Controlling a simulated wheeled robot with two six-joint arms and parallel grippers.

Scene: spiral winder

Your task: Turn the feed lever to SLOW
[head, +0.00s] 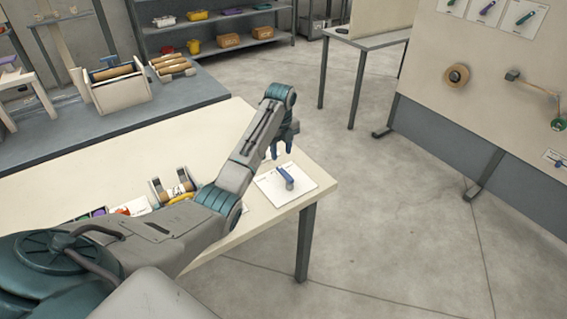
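The feed lever (286,179) is a short blue handle on a white square plate (304,190) at the table's right corner. It points from upper left to lower right; the plate's printed marks are too small to read. My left gripper (282,154) hangs with its fingers down, just above and behind the lever in the picture. Its two fingers show a gap between them, with nothing visible in it. It appears apart from the lever. My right gripper is not in view.
The cream table (150,165) also holds a small stand with a roll (181,190) and coloured pieces, partly hidden by my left arm. A grey bench (110,115) stands behind. A board (480,80) with a spool stands at right. The floor between is clear.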

